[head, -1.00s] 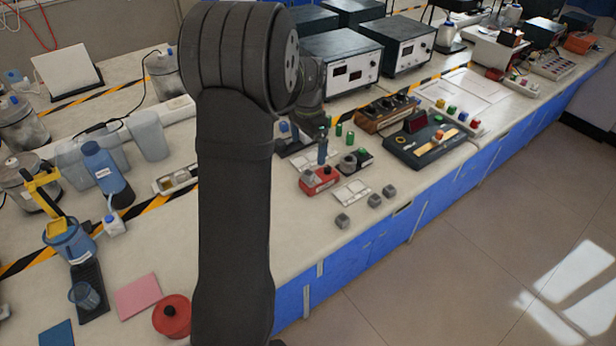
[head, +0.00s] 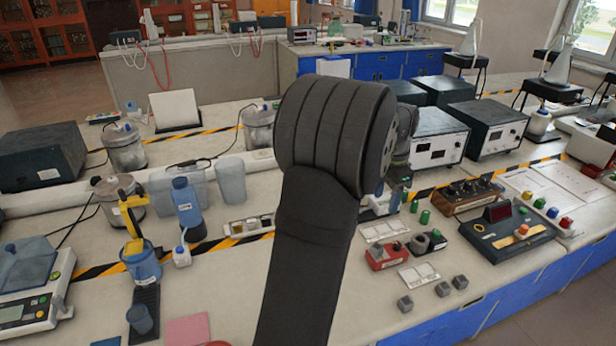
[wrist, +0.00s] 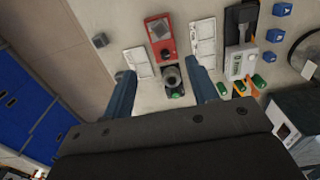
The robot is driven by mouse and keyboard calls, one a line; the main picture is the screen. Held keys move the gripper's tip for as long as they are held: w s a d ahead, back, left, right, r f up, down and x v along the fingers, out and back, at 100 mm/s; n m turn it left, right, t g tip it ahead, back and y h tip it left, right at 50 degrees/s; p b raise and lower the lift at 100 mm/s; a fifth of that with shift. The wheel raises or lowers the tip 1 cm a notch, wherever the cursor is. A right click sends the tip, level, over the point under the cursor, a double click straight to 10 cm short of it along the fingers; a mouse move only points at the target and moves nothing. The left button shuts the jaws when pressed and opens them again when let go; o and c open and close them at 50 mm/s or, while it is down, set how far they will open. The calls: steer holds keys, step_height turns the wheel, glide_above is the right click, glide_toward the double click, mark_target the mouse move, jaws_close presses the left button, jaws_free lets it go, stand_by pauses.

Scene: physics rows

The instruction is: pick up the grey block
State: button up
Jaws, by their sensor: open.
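Three small grey blocks stand in a loose row near the bench's front edge in the head view: a left one (head: 405,303), a middle one (head: 443,289) and a right one (head: 460,282). One grey block (wrist: 100,40) shows left of my fingers in the wrist view. A red device (head: 382,259) stands behind the row, with a grey piece on top. My gripper (wrist: 163,74) is open and empty above the bench; a dark fixture with a grey round part (wrist: 171,78) shows between its fingers. My arm hides most of the gripper in the head view.
White sectioned plates (head: 418,273) lie beside the red device. A black control panel (head: 508,236) and green cylinders (head: 425,217) stand to the right and behind. The blue cabinet front (wrist: 30,85) drops away beyond the bench edge.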

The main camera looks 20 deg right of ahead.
mark_target(377, 247)
steer(key=s+a+f+n+t+h, duration=0.1)
steer(key=s+a+n+h, duration=0.15)
steer(key=a+n, duration=0.25)
steer(key=shift+h, duration=0.35)
steer(key=x, duration=1.7)
steer(key=shift+w+f, duration=0.3)
steer(key=shift+w, duration=0.1)
jaws_close()
steer(key=shift+r, duration=0.1)
